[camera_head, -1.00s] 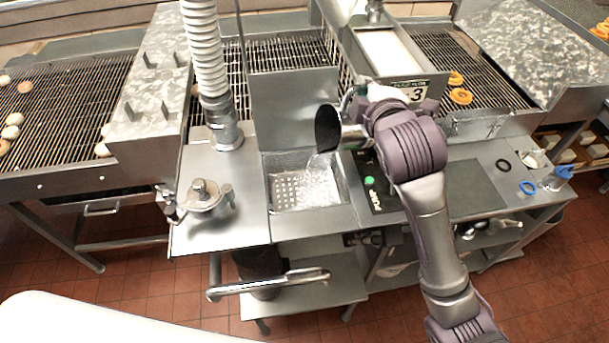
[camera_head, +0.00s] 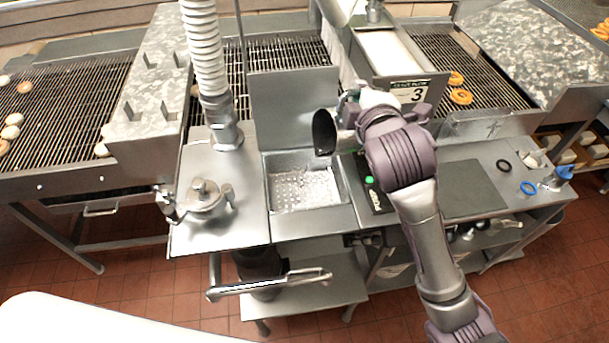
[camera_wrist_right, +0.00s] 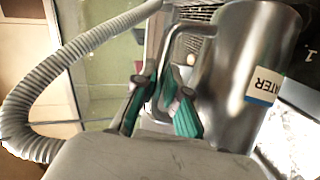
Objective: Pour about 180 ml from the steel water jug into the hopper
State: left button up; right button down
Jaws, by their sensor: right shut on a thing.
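The steel water jug is tilted in the head view, its dark open mouth (camera_head: 324,132) facing left, just above the right edge of the hopper (camera_head: 346,197). The hopper is an open steel basin with a perforated, wet-looking floor. No stream shows between jug and hopper. My right gripper (camera_head: 352,103) is shut on the jug's handle, partly hidden by my wrist. In the right wrist view, the jug (camera_wrist_right: 228,75) with its "WATER" label stands beside the teal-padded fingers (camera_wrist_right: 162,98). The water level inside cannot be seen. My left gripper is out of view.
A raised steel lid (camera_head: 290,108) stands behind the hopper. A ribbed hose (camera_head: 203,50) descends at its left, near a round capped fitting (camera_head: 204,193). A dark panel with a green light (camera_head: 369,180) lies right of the hopper. Conveyor grates lie behind.

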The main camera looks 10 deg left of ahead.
jog(key=shift+s+a+f, duration=0.2)
jog(key=shift+a, duration=0.15)
dwell(0.4)
jog(key=shift+m, duration=0.5)
jog(key=w+d+r, duration=0.1)
jog(key=w+d+r+p, duration=0.1)
jog(key=d, duration=0.1)
jog(key=shift+d+r, duration=0.1)
jog(key=shift+r, duration=0.1)
jog(key=shift+w+d+f+m+g+y, duration=0.3)
jog(key=shift+d+m+g+y, duration=0.1)
jog(key=shift+g, duration=0.1)
jog(key=shift+w+d, duration=0.1)
jog(key=shift+d, duration=0.05)
jog(key=shift+w+d+r+m+y, duration=0.3)
jog(key=shift+d+r+m, duration=0.1)
jog(key=shift+d+m, duration=0.1)
jog(key=shift+r+g, duration=0.2)
jog(key=shift+g, duration=0.2)
